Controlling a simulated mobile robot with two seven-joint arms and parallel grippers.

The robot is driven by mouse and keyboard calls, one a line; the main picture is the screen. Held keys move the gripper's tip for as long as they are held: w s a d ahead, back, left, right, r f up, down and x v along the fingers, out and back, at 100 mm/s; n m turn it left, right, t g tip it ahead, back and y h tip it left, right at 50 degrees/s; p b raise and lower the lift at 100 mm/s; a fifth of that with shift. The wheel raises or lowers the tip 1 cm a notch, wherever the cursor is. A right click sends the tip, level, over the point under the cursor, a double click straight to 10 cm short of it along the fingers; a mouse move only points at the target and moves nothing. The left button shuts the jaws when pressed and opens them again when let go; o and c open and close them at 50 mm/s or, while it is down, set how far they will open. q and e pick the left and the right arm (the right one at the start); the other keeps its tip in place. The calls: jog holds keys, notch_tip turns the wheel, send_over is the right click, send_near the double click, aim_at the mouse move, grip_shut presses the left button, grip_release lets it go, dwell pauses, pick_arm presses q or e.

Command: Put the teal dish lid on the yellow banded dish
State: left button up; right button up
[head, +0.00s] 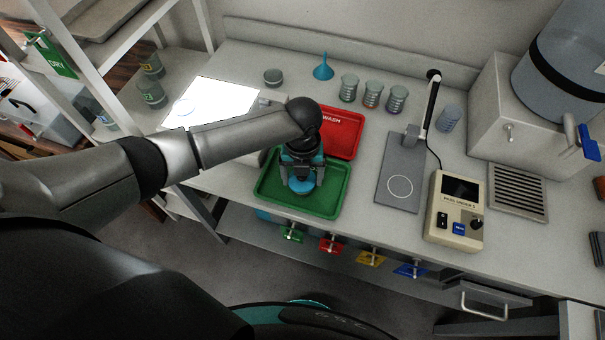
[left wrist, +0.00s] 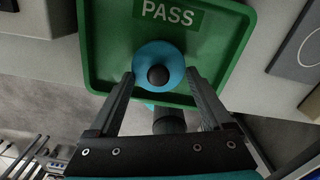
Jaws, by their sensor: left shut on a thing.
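My left gripper (head: 301,180) is over the green tray, pointing down, with its fingers on either side of the teal dish lid (head: 299,187). In the left wrist view the round teal lid (left wrist: 145,56) with a black knob shows between the fingertips (left wrist: 160,76), over the green tray (left wrist: 97,45) marked PASS. The gripper is shut on the lid. Whether the lid touches the tray or something under it is hard to tell. I cannot make out a yellow banded dish for certain. My right gripper is not in view.
A red WASH tray (head: 345,138) lies behind the green tray. Several jars, a small grey dish (head: 272,77) and a blue funnel (head: 323,68) stand at the back. A grey stand (head: 400,170) and a beige device (head: 455,208) are to the right. Shelves with jars are left.

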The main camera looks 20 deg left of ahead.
pick_arm(q)
jog(key=o, duration=1.2)
notch_tip(320, 180, up, 15)
jog(key=shift+r+p, duration=0.1)
jog(key=shift+p, duration=0.65)
